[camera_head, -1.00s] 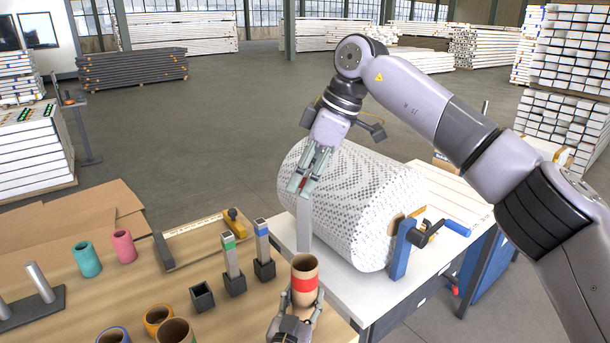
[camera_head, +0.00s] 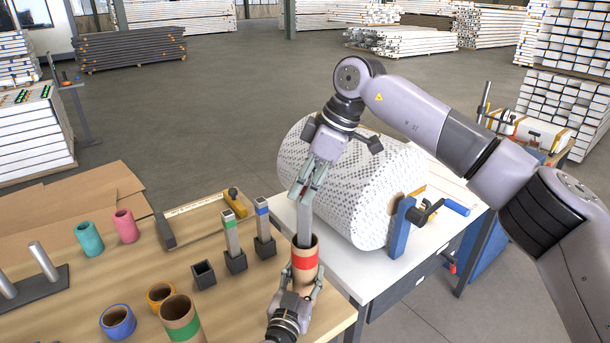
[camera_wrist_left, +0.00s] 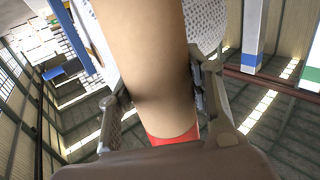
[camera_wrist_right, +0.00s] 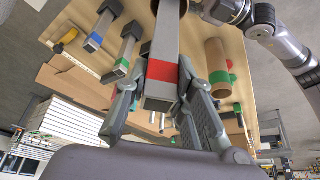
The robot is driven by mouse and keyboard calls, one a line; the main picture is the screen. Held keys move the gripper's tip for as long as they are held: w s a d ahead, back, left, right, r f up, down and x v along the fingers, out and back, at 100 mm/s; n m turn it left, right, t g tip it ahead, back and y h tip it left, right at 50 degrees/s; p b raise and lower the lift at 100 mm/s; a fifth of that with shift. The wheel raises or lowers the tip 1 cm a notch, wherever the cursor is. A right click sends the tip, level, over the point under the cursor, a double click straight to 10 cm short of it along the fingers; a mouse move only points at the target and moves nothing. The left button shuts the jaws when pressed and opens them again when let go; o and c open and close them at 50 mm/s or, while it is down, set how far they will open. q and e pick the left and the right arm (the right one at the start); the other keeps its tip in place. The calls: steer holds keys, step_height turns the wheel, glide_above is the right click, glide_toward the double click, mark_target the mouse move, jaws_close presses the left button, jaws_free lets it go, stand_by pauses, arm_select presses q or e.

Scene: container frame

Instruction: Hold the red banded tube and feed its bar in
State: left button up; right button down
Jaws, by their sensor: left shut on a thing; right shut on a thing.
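The red banded tube (camera_head: 305,261) is a brown cardboard tube with a red band, upright near the front right of the wooden table. My left gripper (camera_head: 303,286) is shut on it from the front, and the tube fills the left wrist view (camera_wrist_left: 150,70). My right gripper (camera_head: 305,192) is above the tube, shut on a grey square bar (camera_head: 304,225). The bar hangs upright with its lower end inside the tube's mouth; how deep is hidden. The bar's red-marked top end (camera_wrist_right: 162,72) shows between the fingers in the right wrist view.
Black sockets hold a green-marked bar (camera_head: 231,235) and a blue-marked bar (camera_head: 263,220); another socket (camera_head: 203,273) is empty. Teal, pink, blue, orange and green banded tubes stand at left and front. A large white roll (camera_head: 350,185) lies on the white table behind.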

mark_target(306, 211)
steer(key=shift+f, duration=3.25)
steer(key=c, duration=1.3)
jaws_free()
steer(key=shift+r, duration=0.1)
steer(key=v, duration=1.1)
steer(key=shift+d+r, duration=0.15)
steer(key=shift+r, duration=0.25)
arm_select(q)
steer(key=o, duration=1.4)
steer(key=shift+c, duration=0.2)
